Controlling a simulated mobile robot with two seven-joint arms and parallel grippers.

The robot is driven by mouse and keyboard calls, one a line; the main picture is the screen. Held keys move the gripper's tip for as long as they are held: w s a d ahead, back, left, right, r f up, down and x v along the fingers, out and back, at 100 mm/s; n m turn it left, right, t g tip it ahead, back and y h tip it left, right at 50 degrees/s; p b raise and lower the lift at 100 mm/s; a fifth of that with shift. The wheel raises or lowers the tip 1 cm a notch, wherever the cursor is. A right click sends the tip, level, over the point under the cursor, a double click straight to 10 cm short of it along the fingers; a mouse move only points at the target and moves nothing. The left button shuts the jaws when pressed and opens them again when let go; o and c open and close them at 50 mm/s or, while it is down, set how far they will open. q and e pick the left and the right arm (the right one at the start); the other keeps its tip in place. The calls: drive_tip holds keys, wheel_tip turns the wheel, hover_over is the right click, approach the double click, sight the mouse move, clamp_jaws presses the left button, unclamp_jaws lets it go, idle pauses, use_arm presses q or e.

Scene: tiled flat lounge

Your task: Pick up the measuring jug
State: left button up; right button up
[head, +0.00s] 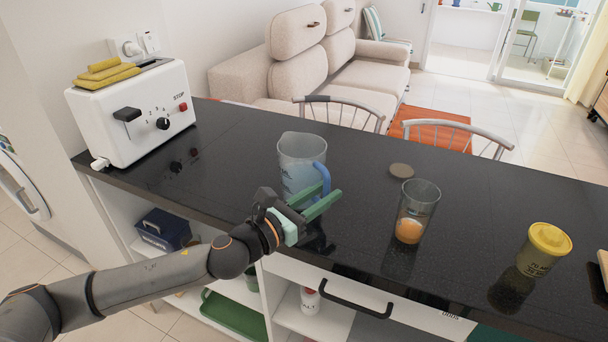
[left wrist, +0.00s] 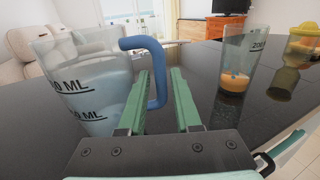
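The measuring jug (head: 298,160) is clear and bluish with a blue handle. It stands upright on the black counter, with its handle toward the right front. My left gripper (head: 325,194) is at the handle, its green fingers apart. In the left wrist view the jug (left wrist: 82,85) fills the left side. The upright bar of its handle shows in the gap between the fingers of the left gripper (left wrist: 162,75), with space visible on the right. I cannot tell whether the left finger touches the handle. My right gripper is not in view.
A glass with orange contents (head: 412,215) and a yellow-lidded jar (head: 542,248) stand to the right. A flat round disc (head: 401,170) lies behind the glass. A white toaster (head: 135,110) stands at the left. The black counter (head: 235,150) is clear between toaster and jug.

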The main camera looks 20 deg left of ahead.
use_arm(q)
drive_tip(key=x, duration=0.4)
drive_tip(key=shift+r, duration=0.15)
drive_tip(key=shift+c, duration=0.3)
clamp_jaws()
idle(0.4)
idle(0.4)
drive_tip(key=shift+r, duration=0.15)
